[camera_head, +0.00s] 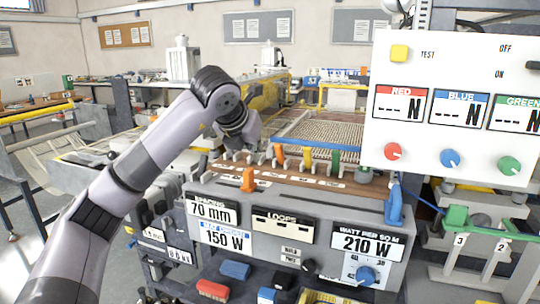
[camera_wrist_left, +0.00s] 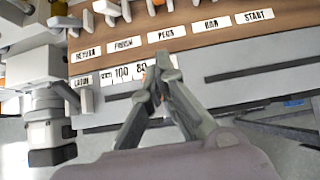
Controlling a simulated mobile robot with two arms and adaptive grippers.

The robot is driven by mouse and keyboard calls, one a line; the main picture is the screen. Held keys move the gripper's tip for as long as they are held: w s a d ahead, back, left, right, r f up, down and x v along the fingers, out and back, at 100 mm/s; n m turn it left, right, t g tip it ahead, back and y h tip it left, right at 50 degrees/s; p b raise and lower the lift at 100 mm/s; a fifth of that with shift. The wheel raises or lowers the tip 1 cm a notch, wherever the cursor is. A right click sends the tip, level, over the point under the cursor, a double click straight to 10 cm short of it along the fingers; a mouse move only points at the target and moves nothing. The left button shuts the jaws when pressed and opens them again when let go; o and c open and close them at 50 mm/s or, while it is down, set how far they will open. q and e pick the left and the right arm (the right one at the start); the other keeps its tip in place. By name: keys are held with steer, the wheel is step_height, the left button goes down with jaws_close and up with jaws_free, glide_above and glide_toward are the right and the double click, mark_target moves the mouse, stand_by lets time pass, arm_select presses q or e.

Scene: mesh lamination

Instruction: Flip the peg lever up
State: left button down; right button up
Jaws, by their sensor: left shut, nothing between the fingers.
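The control console (camera_head: 300,205) has a brown strip with a row of levers along its top. In the left wrist view, a PEGS label (camera_wrist_left: 166,34) sits between FINISH and RUN, and the lever above it (camera_wrist_left: 157,4) is cut by the top edge, so its position is unclear. My left gripper (camera_wrist_left: 158,68) is shut and empty, its fingertips over the scale below the PEGS label, apart from the lever. In the head view, my left arm reaches over the console's left part; its fingers are hidden there. My right gripper is not in view.
An orange slider knob (camera_head: 248,180) stands on the scale, near my left fingertips. A white panel (camera_head: 450,105) with knobs rises at the right. A blue handle (camera_head: 395,205) stands at the console's right end.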

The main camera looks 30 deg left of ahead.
mark_target(280, 154)
arm_select(q)
steer(key=shift+w+f, duration=0.15)
steer(key=p+x, duration=0.1)
steer(key=x, duration=0.8)
steer(key=shift+d, duration=0.15)
steer(key=shift+w+a+r+p, duration=0.15)
steer(key=shift+w+r+p, duration=0.15)
steer(key=shift+w, duration=0.35)
steer(key=shift+w+a+r+p, duration=0.2)
steer(key=shift+w+p, duration=0.15)
steer(key=shift+w, duration=0.3)
steer(key=shift+w+a+r+p, duration=0.1)
steer(key=shift+w+r+p, duration=0.2)
steer(key=shift+w, duration=0.35)
steer(key=shift+f, duration=0.1)
